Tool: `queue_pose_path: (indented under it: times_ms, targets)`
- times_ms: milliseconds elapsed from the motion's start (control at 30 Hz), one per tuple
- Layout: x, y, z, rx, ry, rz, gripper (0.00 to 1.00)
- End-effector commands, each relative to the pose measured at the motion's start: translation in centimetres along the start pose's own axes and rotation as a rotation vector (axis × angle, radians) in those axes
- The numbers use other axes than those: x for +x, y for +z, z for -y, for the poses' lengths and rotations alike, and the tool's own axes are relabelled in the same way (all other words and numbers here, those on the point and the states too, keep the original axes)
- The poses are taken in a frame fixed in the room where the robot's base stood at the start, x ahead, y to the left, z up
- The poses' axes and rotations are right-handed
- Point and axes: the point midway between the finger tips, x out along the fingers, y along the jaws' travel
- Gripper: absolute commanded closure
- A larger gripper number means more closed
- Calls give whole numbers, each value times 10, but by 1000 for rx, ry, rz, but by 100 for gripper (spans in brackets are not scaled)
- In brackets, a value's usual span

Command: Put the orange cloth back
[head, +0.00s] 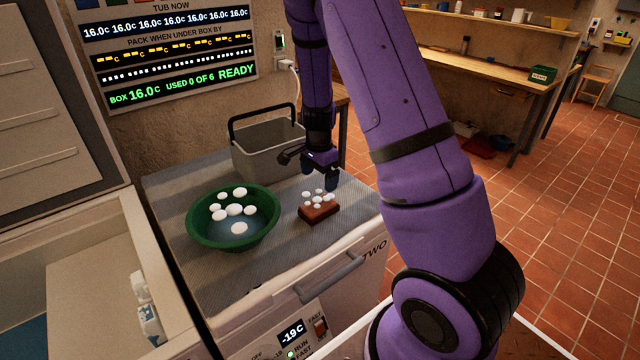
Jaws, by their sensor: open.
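I see no orange cloth that I can make out in the head view. My gripper (308,171) is open, with nothing visible between its fingers. It hangs in front of the grey handled box and above the back of a red-brown block (318,213), which has several white round pieces on top. Whether it touches anything is hard to tell. My arm covers part of the right side of the scene.
A green bowl (197,232) holding several white pieces stands left on the grey ribbed mat (190,180). The grey box (262,158) with a dark handle stands behind. An open chest (90,285) lies left. A wooden bench (470,68) stands at the back right.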

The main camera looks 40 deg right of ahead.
Motion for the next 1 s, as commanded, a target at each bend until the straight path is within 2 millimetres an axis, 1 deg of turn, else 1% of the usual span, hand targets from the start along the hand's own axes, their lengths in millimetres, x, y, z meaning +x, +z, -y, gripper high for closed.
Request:
queue_pose_path:
  times_ms: [67,167,267,400,467,500,567,700,867,1000]
  targets:
    - [-7,2,0,-9,-5,4,5]
    - [-23,8,-1,-49,-23,18,5]
    - [-50,22,-5,-127,-56,41,5]
    - [-95,43,-16,-274,-112,68,5]
    - [-114,52,-23,-339,-136,74,5]
    - [-126,57,-28,-382,-151,77,5]
    - [-144,65,-36,-448,-175,77,5]
    - [-183,83,-59,-602,-227,67,5]
    - [-223,101,-90,-780,-280,33,5]
    - [-252,114,-121,-931,-320,-16,5]
